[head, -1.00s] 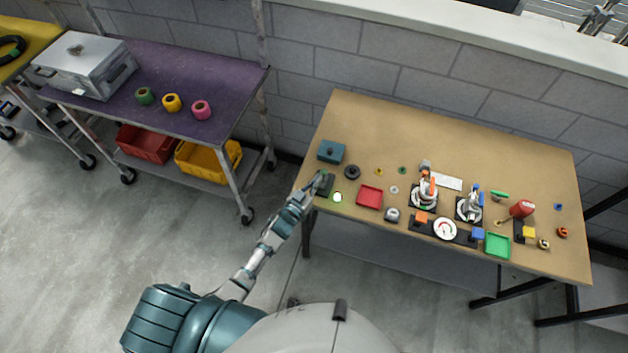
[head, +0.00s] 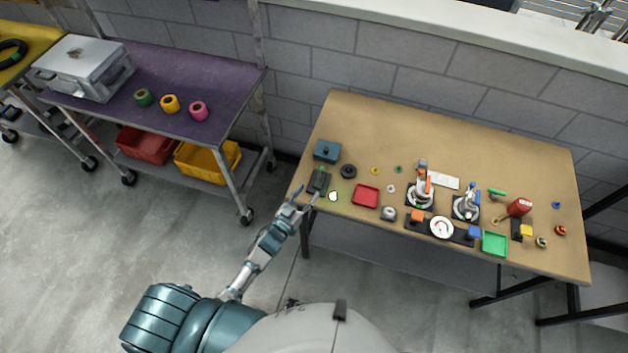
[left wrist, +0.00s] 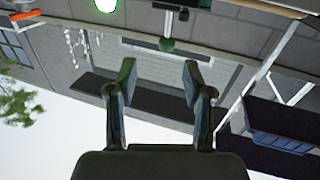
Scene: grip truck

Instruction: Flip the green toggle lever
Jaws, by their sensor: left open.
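The green toggle lever (left wrist: 167,43) shows in the left wrist view near the top centre as a pale stick with a green ball at its end. In the head view its dark switch box (head: 318,181) sits at the table's front left corner; the lever itself is too small to make out there. My left gripper (head: 303,198) is just left and in front of that box. In the left wrist view its fingers (left wrist: 157,75) are apart with nothing between them. The lever is beyond them. My right gripper is out of view.
A lit round lamp (head: 333,196) is right of the switch box. A teal box (head: 327,151) and a black round part (head: 348,171) stand behind. A purple cart (head: 200,80) stands left.

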